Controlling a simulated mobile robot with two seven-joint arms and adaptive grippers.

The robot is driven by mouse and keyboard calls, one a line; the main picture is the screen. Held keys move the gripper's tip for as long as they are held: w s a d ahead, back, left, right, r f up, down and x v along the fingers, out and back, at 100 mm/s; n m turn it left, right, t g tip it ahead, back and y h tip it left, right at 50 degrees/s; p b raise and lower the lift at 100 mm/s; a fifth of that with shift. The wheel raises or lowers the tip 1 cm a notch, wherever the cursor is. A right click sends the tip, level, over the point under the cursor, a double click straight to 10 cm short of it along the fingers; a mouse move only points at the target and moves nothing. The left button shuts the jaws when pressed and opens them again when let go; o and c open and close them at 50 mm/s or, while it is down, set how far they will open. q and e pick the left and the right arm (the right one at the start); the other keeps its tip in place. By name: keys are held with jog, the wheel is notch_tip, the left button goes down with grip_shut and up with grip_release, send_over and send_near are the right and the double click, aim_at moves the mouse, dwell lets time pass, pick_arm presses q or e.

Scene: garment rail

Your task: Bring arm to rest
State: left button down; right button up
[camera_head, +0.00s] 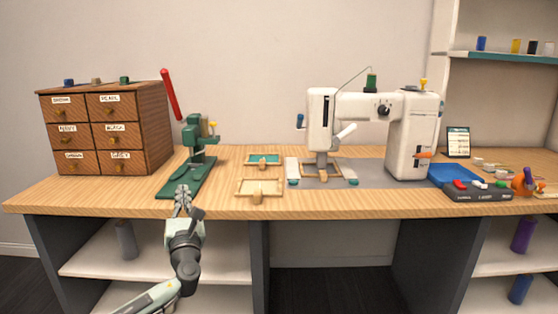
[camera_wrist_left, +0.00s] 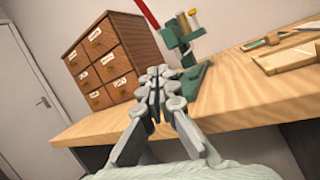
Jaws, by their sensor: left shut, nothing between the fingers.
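My left gripper (camera_head: 182,193) is in front of the green hand press, near the table's front edge. Its fingers are shut with nothing between them; the closed fingers also fill the middle of the left wrist view (camera_wrist_left: 160,82). The green press (camera_head: 196,140) with its raised red lever (camera_head: 170,94) stands upright on the table behind the fingertips. In the left wrist view the press (camera_wrist_left: 184,48) is just beyond the fingers. I cannot tell whether the fingers touch its base plate. My right gripper is in neither view.
A wooden drawer cabinet (camera_head: 106,127) stands at the left. Small wooden frames (camera_head: 262,188) lie right of the press. A white sewing machine (camera_head: 411,137) stands at centre right, with a black button box (camera_head: 478,194) further right. Shelves (camera_head: 160,261) are below the tabletop (camera_head: 330,203).

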pick_arm(q)
jog(key=a, duration=0.4)
jog(key=s+a+f+n+g+y, duration=0.1)
jog(key=s+a+f+n+g, duration=0.4)
jog(key=s+f+n, duration=0.55)
jog(key=s+a+f+n+g, duration=0.5)
jog(key=s+f+n, duration=0.25)
jog(key=f, duration=0.65)
jog(key=s+a+f+n+g+h, duration=0.1)
jog(key=s+a+f+n+g, duration=0.15)
jog(key=s+f+n, duration=0.65)
jog(key=s+a+f+n+g+h, duration=0.15)
jog(key=s+n+g, duration=0.25)
jog(key=s, duration=1.2)
jog(key=s+d+f+n+h, duration=0.1)
jog(key=d+f+h, duration=0.1)
jog(key=d, duration=0.6)
jog(key=s+d+f+n+h, duration=0.1)
jog(key=d+f, duration=0.1)
jog(key=d, duration=0.5)
jog(key=shift+d+f+n+g+h, duration=0.25)
jog(key=shift+d+n+g+h, duration=0.1)
jog(key=shift+n+g, duration=0.1)
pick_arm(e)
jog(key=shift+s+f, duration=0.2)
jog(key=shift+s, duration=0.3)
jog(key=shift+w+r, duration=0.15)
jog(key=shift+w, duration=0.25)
